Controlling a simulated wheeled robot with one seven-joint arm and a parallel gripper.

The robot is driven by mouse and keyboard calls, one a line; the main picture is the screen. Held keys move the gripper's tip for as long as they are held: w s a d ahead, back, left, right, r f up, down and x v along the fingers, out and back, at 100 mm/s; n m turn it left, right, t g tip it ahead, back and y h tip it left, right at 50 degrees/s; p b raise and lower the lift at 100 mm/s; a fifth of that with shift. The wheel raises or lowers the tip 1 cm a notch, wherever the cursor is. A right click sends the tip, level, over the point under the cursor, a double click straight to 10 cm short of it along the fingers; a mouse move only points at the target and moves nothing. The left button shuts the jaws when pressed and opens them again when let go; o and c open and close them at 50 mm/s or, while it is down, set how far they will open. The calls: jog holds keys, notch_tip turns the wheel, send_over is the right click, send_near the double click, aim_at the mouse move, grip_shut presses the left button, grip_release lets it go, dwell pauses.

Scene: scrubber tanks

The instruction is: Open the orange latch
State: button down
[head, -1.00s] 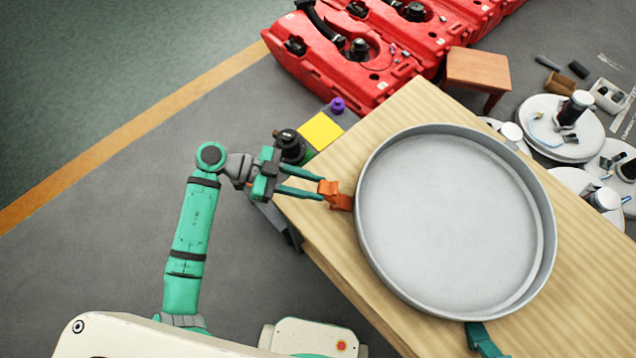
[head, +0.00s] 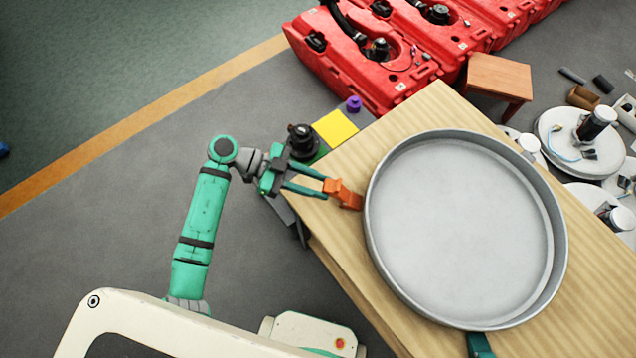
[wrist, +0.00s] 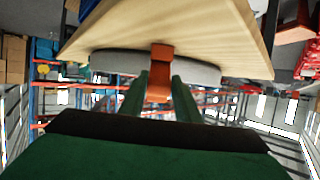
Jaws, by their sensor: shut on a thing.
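The orange latch (head: 343,194) sticks out from the left side of a large round grey pan-like lid (head: 465,230) on a wooden table. My gripper (head: 323,189) reaches it from the left with its green fingers shut on the latch's outer end. In the wrist view the orange latch (wrist: 160,68) stands in front of the pale round rim (wrist: 110,62), and its lower end lies between my two fingertips (wrist: 159,92). Whether the latch is unhooked from the rim cannot be told.
The wooden table (head: 430,105) has bare top around the round body. A green latch (head: 480,343) is at its near edge. Red tanks (head: 390,50) and a small wooden stool (head: 500,78) stand behind. White round parts (head: 575,140) lie at the right. Grey floor at left is free.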

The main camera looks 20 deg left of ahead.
jog(key=c, duration=1.3)
grip_release()
jog(key=shift+s+f, duration=0.1)
jog(key=shift+f, duration=0.15)
jog(key=shift+c, duration=0.2)
jog(key=shift+r, duration=0.1)
jog(key=shift+a+r, duration=0.1)
jog(key=shift+a, duration=0.05)
jog(key=v, duration=1)
jog(key=shift+a, duration=0.25)
jog(key=shift+a, duration=0.1)
